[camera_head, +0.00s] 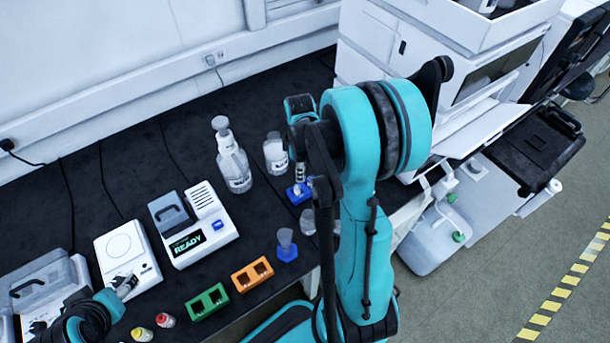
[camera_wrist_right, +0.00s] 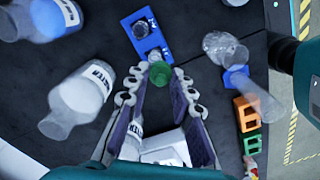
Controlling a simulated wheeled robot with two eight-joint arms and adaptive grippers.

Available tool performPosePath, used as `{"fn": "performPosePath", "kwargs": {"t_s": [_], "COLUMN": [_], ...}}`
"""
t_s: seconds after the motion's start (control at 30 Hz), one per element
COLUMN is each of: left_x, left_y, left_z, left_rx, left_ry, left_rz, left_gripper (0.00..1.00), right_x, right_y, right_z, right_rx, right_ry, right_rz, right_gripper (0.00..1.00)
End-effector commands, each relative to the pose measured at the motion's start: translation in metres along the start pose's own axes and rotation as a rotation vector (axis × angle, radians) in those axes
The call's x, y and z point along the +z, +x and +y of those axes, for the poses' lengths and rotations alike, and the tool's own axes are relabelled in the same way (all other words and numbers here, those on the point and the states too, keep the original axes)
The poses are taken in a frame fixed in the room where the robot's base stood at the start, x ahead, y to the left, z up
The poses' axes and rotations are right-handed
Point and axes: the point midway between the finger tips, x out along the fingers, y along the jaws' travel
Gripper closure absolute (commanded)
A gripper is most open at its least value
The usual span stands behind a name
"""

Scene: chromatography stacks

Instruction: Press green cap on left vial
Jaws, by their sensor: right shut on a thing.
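My right gripper (camera_wrist_right: 158,80) is shut on a green cap (camera_wrist_right: 160,72), held between its fingertips in the right wrist view. The cap is close to the near end of a blue vial holder (camera_wrist_right: 139,38). A clear round vial top (camera_wrist_right: 148,28) shows in the holder's far slot; the near slot is largely hidden by the cap and fingers. In the head view the blue holder (camera_head: 306,188) stands below my right wrist, and the cap cannot be made out. My left gripper (camera_head: 123,284) is at the lower left, over a white device; its jaws are unclear.
A spray bottle (camera_head: 233,160) and a labelled bottle (camera_head: 276,153) stand near the blue holder. An orange rack (camera_head: 252,274), a green rack (camera_head: 207,302) and a blue stand (camera_head: 287,253) line the front. A READY device (camera_head: 195,235) sits left. White instruments stand right.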

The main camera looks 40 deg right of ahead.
Motion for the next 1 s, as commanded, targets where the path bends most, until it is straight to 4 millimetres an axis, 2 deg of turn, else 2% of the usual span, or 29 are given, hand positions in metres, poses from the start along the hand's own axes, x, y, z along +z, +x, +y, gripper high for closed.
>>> {"fn": "performPosePath", "kwargs": {"t_s": [0.17, 0.33, 0.8, 1.0], "left_x": [-0.001, 0.003, 0.023, 0.028], "left_y": [-0.001, 0.004, 0.032, 0.039], "left_z": [0.000, 0.000, 0.000, 0.000], "left_rx": [0.000, 0.000, 0.000, 0.000], "left_ry": [0.000, 0.000, 0.000, 0.000], "left_rz": [0.000, 0.000, 0.000, 0.000], "left_gripper": [0.38, 0.38, 0.38, 0.38], "right_x": [-0.002, -0.003, -0.002, -0.002], "right_y": [0.000, 0.007, 0.053, 0.063], "right_z": [0.003, 0.003, 0.003, 0.003], "right_rx": [0.000, 0.000, 0.000, 0.000], "right_ry": [0.029, 0.030, 0.029, 0.028], "right_rz": [0.000, 0.000, 0.000, 0.000], "right_gripper": [0.89, 0.89, 0.89, 0.89]}}
